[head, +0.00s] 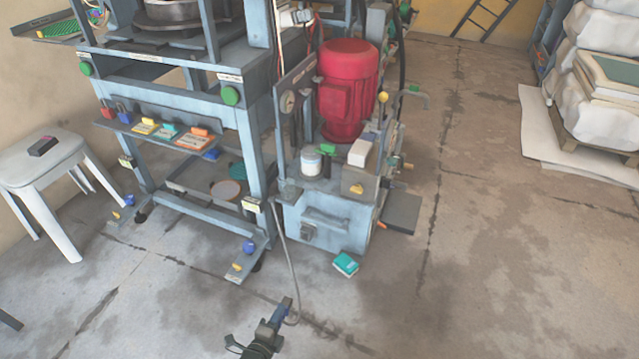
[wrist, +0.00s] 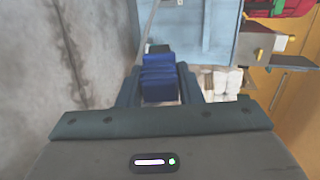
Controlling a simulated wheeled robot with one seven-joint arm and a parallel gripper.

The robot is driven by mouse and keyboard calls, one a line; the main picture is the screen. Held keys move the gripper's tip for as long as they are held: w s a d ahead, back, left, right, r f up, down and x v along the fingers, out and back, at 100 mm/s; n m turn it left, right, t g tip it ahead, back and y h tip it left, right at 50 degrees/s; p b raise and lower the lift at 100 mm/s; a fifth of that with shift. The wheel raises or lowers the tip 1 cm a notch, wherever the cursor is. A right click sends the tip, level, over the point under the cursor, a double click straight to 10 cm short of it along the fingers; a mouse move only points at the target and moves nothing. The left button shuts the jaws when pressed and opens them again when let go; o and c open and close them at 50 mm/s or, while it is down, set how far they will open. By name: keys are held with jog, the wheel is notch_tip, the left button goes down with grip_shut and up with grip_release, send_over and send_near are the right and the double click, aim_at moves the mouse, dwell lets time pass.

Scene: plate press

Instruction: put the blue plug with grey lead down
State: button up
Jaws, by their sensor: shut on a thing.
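The blue plug (head: 280,313) is held between the jaws of my gripper (head: 274,321), low in the middle of the head view, in front of the machine. In the wrist view, the ribbed blue plug (wrist: 158,80) sits between the two fingers of my gripper (wrist: 159,88). How high the plug is above the floor is hard to tell.
The blue-grey pump unit (head: 325,222) with a red motor (head: 346,85) stands just beyond. A teal box (head: 345,265) lies on the floor right of the lead. The press frame (head: 255,165) stands left, with a white stool (head: 45,165) beside it. Open floor (head: 480,270) lies right.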

jog(key=w+d+r+n+y, duration=0.1)
jog(key=w+d+r, duration=0.2)
jog(key=w+r, duration=0.75)
jog(key=w+d+r, duration=0.3)
jog(key=w+r, duration=0.4)
jog(key=r, duration=0.6)
jog(key=d+r, duration=0.7)
jog(key=d, duration=0.4)
jog(key=d+r, duration=0.8)
jog(key=d, duration=0.2)
notch_tip(320, 180, up, 20)
jog(key=s+m+h+p, duration=0.2)
jog(key=h+p, duration=0.1)
jog(key=p, duration=2.9)
jog(key=shift+s+m+g, duration=0.2)
jog(key=shift+m+g, duration=0.2)
